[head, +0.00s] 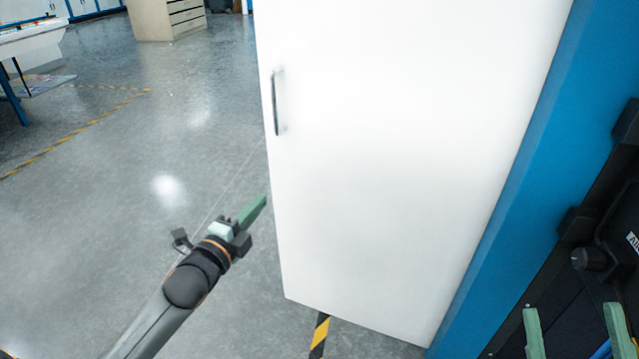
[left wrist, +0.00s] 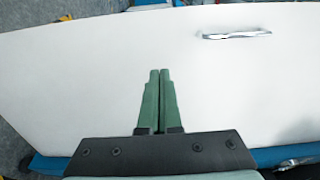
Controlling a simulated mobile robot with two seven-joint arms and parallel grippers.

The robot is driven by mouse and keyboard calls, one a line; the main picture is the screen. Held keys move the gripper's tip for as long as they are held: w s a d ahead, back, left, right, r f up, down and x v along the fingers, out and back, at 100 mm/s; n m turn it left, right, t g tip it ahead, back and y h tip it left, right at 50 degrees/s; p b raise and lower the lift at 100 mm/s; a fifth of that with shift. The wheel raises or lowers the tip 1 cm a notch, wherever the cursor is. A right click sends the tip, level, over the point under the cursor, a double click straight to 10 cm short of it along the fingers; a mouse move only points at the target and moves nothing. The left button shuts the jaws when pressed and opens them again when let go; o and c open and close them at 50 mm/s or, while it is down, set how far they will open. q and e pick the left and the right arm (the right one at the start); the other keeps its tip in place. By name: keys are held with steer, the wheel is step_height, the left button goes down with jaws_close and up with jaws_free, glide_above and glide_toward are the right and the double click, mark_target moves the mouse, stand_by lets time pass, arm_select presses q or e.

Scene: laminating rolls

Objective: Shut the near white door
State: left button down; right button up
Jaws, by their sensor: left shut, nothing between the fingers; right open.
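The white door (head: 390,150) fills the middle of the head view, standing open from the blue frame (head: 540,170) at its right. Its metal handle (head: 275,103) is near the free left edge. My left gripper (head: 262,203) is shut and empty, by the door's left edge below the handle; the head view does not settle whether it touches. In the left wrist view the closed green fingers (left wrist: 157,75) point at the white door (left wrist: 70,85), with the handle (left wrist: 237,35) to their upper right. My right gripper (head: 575,330) is open at the lower right, away from the door.
Open grey floor (head: 130,190) lies left of the door. Yellow-black tape (head: 320,333) runs under the door's lower edge. A wooden drawer cabinet (head: 165,18) and a table (head: 30,40) stand far back. Dark equipment (head: 600,230) is at the right, near my right gripper.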

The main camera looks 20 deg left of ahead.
arm_select(q)
steer(key=w, duration=0.1)
steer(key=b, duration=0.3)
glide_toward(294, 162)
steer(key=w, duration=0.6)
steer(key=shift+w+f, duration=0.15)
steer(key=shift+w, duration=0.3)
arm_select(e)
steer(key=s+n+y, duration=0.2)
steer(key=s+r+y, duration=0.1)
steer(key=y, duration=0.1)
steer(key=shift+s+a+r+n, duration=0.1)
steer(key=shift+a+n, duration=0.25)
steer(key=shift+n, duration=0.05)
arm_select(q)
steer(key=shift+w+a, duration=0.1)
arm_select(e)
steer(key=shift+r, duration=0.1)
